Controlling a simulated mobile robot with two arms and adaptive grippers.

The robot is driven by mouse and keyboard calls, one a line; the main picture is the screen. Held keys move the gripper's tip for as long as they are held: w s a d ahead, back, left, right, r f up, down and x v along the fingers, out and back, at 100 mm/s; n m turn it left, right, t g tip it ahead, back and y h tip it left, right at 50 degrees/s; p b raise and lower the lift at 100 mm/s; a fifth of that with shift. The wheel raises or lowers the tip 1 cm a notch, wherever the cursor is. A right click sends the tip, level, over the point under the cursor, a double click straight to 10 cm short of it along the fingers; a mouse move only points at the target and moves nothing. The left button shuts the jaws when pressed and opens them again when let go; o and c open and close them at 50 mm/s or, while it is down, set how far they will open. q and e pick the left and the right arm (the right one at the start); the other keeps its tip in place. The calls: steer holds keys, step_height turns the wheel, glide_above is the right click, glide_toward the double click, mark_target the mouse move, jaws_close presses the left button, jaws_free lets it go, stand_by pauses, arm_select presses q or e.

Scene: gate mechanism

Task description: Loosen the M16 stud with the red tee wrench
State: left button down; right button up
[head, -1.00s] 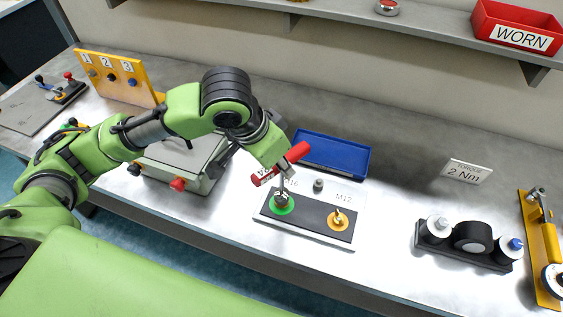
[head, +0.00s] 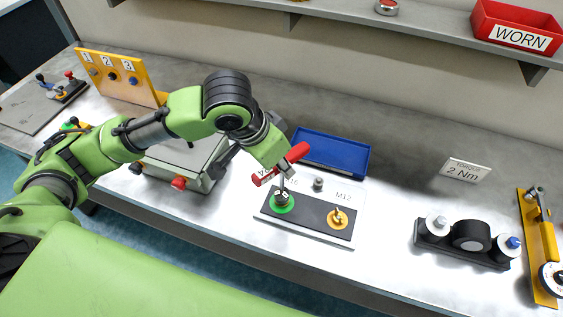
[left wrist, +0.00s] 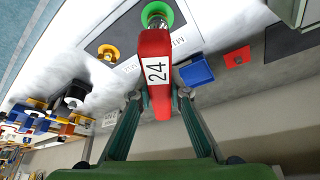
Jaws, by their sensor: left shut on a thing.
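The red tee wrench (head: 291,158) stands over the M16 stud, with its shaft running down to the green ring (head: 284,205). In the left wrist view the wrench handle (left wrist: 155,62) carries a "24" label, and its lower end meets the stud inside the green ring (left wrist: 157,14). My left gripper (left wrist: 158,97) is shut on the wrench handle, one finger on each side. In the head view the hand covers part of the handle. The M12 stud with its orange ring (head: 341,218) is beside it on the dark plate (head: 311,212). My right gripper is out of view.
A blue tray (head: 333,153) lies behind the plate. A grey box with a red knob (head: 179,183) is at the left. A black block with round parts (head: 470,236) and a "2 Nm" sign (head: 466,170) are at the right. Bench between them is clear.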

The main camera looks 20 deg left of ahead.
arm_select(q)
steer(key=shift+s+f, duration=0.1)
steer(key=shift+f, duration=0.05)
stand_by(0.8)
steer(key=shift+p, duration=0.3)
steer(key=shift+s+n+p, duration=0.1)
steer(key=shift+n+p, duration=0.4)
steer(key=shift+p, duration=0.2)
steer(key=n+y+p, duration=0.1)
steer(key=n+p, duration=0.3)
steer(key=p, duration=0.1)
steer(key=shift+y, duration=0.4)
steer(key=n+y+p, duration=0.1)
steer(key=n+p, duration=0.2)
steer(key=p, duration=0.1)
steer(key=shift+d, duration=0.1)
steer(key=shift+p, duration=0.3)
